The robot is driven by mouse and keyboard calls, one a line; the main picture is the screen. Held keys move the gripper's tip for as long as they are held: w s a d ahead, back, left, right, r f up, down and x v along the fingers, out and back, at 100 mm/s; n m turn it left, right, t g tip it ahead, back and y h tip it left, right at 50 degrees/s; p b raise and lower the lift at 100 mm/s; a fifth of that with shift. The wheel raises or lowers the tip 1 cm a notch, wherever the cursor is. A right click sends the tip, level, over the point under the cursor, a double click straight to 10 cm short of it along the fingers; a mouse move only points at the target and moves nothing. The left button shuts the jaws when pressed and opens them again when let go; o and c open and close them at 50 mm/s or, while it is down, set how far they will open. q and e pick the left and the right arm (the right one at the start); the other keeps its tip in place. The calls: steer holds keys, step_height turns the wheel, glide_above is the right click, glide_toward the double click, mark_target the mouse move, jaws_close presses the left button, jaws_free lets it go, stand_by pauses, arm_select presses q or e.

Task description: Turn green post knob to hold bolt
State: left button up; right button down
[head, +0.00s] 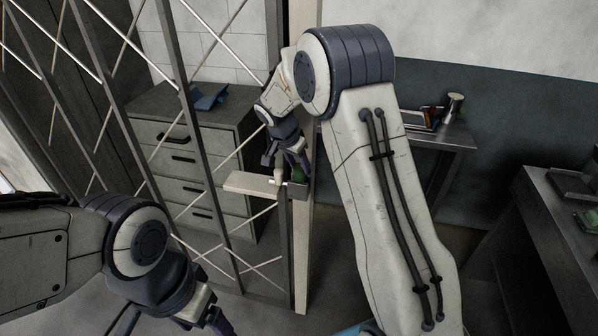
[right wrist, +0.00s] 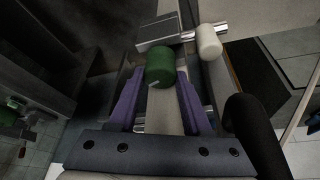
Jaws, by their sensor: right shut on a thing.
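The green post knob (right wrist: 160,66) is a short cylinder on the post, between the two purple fingers of my right gripper (right wrist: 161,74) in the right wrist view. The gripper is shut on it. In the head view my right gripper (head: 296,162) reaches down to the post (head: 304,240) and mostly hides the knob. A pale bolt handle (right wrist: 209,42) sits just beyond the knob, beside a metal bolt rod (right wrist: 187,36). My left gripper (head: 212,316) is at the bottom left of the head view, away from the post; its jaw opening is unclear.
A folding lattice gate (head: 205,150) stands left of the post. A drawer cabinet (head: 180,165) is behind it. A metal table (head: 455,138) stands at the back right, and another dark bench (head: 555,215) at the right edge.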

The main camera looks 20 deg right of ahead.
steer(key=shift+c, duration=1.7)
jaws_free()
steer(key=b+v, duration=0.2)
steer(key=v, duration=0.8)
steer(key=shift+r, duration=0.25)
steer(key=shift+a, duration=0.15)
